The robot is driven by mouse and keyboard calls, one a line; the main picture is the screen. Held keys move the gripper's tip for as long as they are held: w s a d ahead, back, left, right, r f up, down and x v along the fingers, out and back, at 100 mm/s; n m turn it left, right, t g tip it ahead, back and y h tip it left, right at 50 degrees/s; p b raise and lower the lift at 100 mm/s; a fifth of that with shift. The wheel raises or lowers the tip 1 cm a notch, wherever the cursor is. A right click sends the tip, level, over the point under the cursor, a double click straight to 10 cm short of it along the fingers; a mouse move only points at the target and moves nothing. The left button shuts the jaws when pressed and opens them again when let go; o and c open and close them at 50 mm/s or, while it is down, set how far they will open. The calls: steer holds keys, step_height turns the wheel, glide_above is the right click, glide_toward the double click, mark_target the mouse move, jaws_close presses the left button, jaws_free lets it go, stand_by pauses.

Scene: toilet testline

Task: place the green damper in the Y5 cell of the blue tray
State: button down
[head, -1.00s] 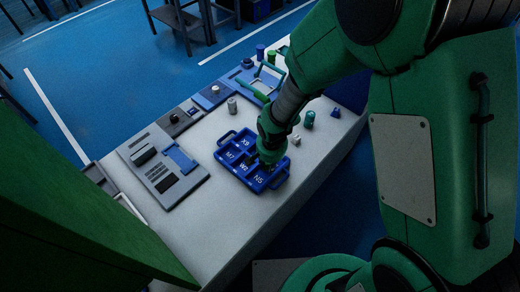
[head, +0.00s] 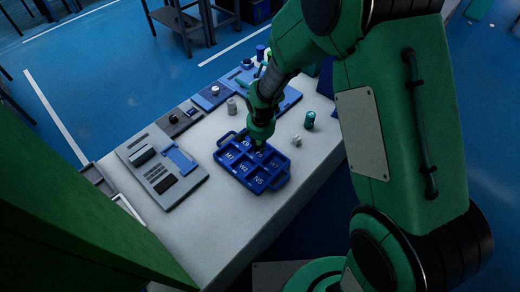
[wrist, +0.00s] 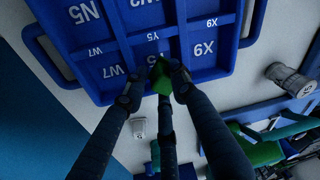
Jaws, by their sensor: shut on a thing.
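The blue tray (head: 232,178) lies on the grey bench, its cells marked with white labels. It fills the top of the wrist view (wrist: 95,68), where the labels N5, W7, Y5 and X9 can be read. My gripper (wrist: 157,82) is shut on the green damper (wrist: 161,76), of which only a small part shows between the fingers. In the wrist view it is over the Y5 cell, partly covering the large Y5 label. In the head view my gripper (head: 259,147) is at the tray's far right side. I cannot tell whether the damper touches the cell floor.
A teal cylinder (head: 309,120) and a small pale part (head: 296,140) stand right of the tray. A grey cylinder (head: 232,106) stands behind it. A grey fixture panel (head: 162,172) lies to the left. The bench front is clear.

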steer(key=shift+f, duration=0.1)
steer(key=shift+f+b, duration=0.5)
steer(key=shift+f, duration=1.15)
steer(key=shift+f, duration=0.2)
steer(key=c, duration=1.7)
jaws_free()
steer(key=shift+o, duration=0.2)
steer(key=shift+r, duration=0.2)
step_height(320, 180, up, 12)
steer(key=s+p, duration=0.2)
steer(key=shift+p, duration=0.3)
steer(key=shift+w+d, duration=0.1)
steer(key=shift+d, duration=0.05)
